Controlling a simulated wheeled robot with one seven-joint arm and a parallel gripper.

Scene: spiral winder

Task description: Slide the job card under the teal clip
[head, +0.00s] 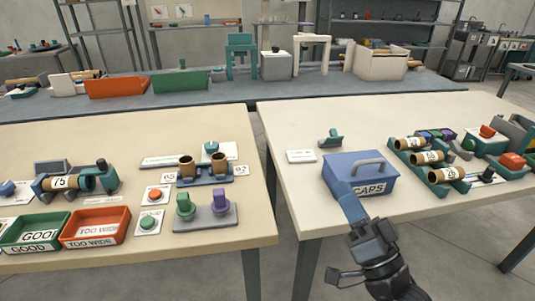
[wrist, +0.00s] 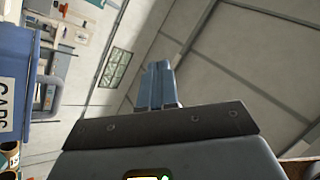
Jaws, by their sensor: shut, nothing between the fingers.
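A small white card (head: 300,156) with print on it, which looks like the job card, lies flat near the left side of the right table. A small teal clip (head: 331,138) sits behind it and to its right, apart from it. My gripper (head: 344,190) points up in front of the blue CAPS box, nearer to me than the card and the clip. In the wrist view my gripper (wrist: 158,68) has its blue fingers together with nothing between them. Neither the card nor the clip can be made out in the wrist view.
The blue CAPS box (head: 345,169) with a grey handle stands just right of the card; it also shows in the wrist view (wrist: 14,75). A teal rack (head: 408,158) of labelled rolls is further right. A gap separates the left table (head: 225,116). The right table's back is clear.

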